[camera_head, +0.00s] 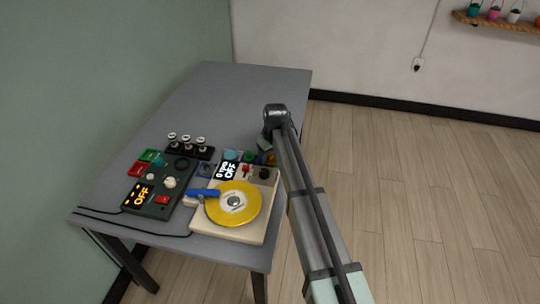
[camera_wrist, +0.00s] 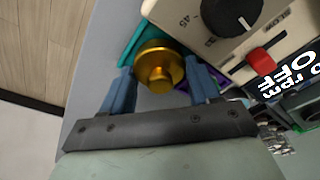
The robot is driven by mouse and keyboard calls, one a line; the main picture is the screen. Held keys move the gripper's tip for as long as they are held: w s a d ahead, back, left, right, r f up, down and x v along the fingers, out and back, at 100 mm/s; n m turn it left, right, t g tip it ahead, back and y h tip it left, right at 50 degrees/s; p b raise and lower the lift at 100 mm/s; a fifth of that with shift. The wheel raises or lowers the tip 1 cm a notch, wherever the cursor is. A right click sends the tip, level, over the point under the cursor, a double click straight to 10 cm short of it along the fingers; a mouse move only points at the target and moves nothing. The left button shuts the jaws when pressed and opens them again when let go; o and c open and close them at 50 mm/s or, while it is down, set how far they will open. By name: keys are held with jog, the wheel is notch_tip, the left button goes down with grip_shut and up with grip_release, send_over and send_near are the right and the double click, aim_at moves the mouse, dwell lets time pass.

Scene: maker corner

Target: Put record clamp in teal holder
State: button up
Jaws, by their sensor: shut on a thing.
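The record clamp is a shiny gold knob with a round flange (camera_wrist: 158,67), seen from above in the wrist view. My gripper (camera_wrist: 159,70) has its two blue fingers on either side of the clamp and is shut on it. The teal holder (camera_wrist: 143,32) shows behind and beside the clamp, partly covered by it. I cannot tell whether the clamp sits in the holder or is held just above it. In the head view my gripper (camera_head: 266,146) is at the table's right edge, behind the turntable, and hides most of this spot.
The cream turntable (camera_head: 225,230) carries a yellow record (camera_head: 245,200) and a display reading OFF. A dark control box (camera_head: 150,205) stands to its left, and a black rack (camera_head: 182,150) with several silver-topped pieces behind. The table's rear half (camera_head: 220,95) is clear.

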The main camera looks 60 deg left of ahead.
jog(key=shift+f, duration=0.35)
jog(key=o, duration=1.2)
jog(key=shift+o, duration=0.6)
jog(key=shift+s, duration=0.2)
jog(key=shift+d+r, duration=0.1)
jog(key=shift+r, duration=3.45)
